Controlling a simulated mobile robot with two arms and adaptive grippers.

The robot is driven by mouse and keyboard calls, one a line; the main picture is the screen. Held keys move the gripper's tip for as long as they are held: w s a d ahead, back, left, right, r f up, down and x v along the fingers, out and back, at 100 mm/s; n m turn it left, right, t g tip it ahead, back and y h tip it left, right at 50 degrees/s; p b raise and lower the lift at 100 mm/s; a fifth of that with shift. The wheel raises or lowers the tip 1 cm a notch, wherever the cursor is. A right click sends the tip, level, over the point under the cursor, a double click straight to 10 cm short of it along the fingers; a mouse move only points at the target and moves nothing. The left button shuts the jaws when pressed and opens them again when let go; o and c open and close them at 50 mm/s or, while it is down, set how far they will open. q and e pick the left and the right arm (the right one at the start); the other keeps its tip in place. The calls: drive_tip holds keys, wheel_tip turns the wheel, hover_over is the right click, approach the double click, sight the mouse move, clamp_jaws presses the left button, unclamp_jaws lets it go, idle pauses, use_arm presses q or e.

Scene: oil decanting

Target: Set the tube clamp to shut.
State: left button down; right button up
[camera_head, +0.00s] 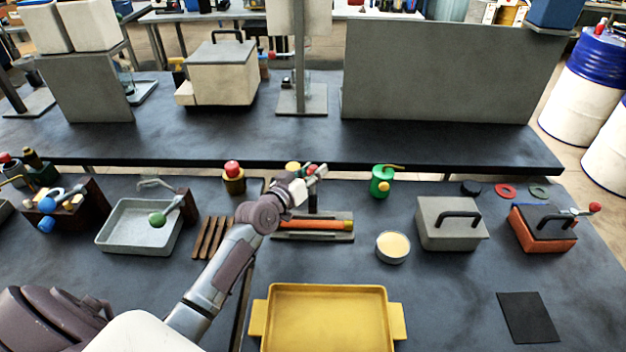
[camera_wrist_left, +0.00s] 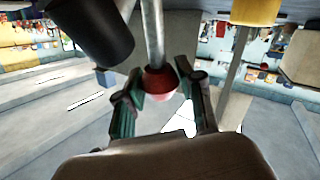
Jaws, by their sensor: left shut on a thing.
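The tube clamp (camera_head: 313,202) appears as a dark upright post behind an orange tube (camera_head: 320,225) on a grey plate (camera_head: 340,237), in the middle of the near table. My left gripper (camera_head: 318,172) is above this post, and the arm hides part of it. In the left wrist view my left gripper (camera_wrist_left: 160,92) is shut on a red ball knob (camera_wrist_left: 158,80) at the end of a grey metal rod (camera_wrist_left: 153,35). A black cylinder (camera_wrist_left: 95,30) is beside the rod. Whether the clamp jaws touch the tube cannot be told. My right gripper is not in view.
A yellow tray (camera_head: 325,322) lies in front, with a round cream-filled dish (camera_head: 393,246) to its upper right. A green can (camera_head: 382,182) and a grey box with a handle (camera_head: 450,226) stand to the right. A metal tray (camera_head: 118,245) is at the left.

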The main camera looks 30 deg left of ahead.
sight(312, 204)
use_arm(q)
drive_tip(key=shift+s+d+f+m+t+b, duration=0.15)
drive_tip(key=shift+s+d+m+t+b, duration=0.25)
drive_tip(key=shift+s+t+b, duration=0.3)
drive_tip(key=shift+s+d+f+b, duration=0.15)
drive_tip(key=shift+s+d+b, duration=0.15)
drive_tip(key=shift+s+b, duration=0.25)
drive_tip(key=shift+s+d+f+m+t+b, duration=0.2)
drive_tip(key=shift+s+d+m+t+b, duration=0.1)
drive_tip(key=shift+s+b, duration=0.35)
drive_tip(key=shift+s+d+f+m+t+b, duration=0.2)
drive_tip(key=shift+s+t+b, duration=0.1)
drive_tip(key=shift+s+b, duration=0.25)
drive_tip(key=shift+s+d+f+m+t+h+b, duration=0.15)
drive_tip(key=shift+s+d+m+t+h+b, duration=0.1)
drive_tip(key=shift+s+m+t+h+b, duration=0.3)
drive_tip(key=shift+s+d+f+b, duration=0.15)
drive_tip(key=shift+s+d+b, duration=0.05)
drive_tip(key=shift+s+b, duration=0.1)
drive_tip(key=shift+s+d+f, duration=0.2)
drive_tip(key=shift+s+f, duration=0.1)
drive_tip(key=shift+s, duration=0.15)
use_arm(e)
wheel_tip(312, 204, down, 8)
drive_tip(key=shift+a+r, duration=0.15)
use_arm(q)
drive_tip(key=shift+f, duration=0.1)
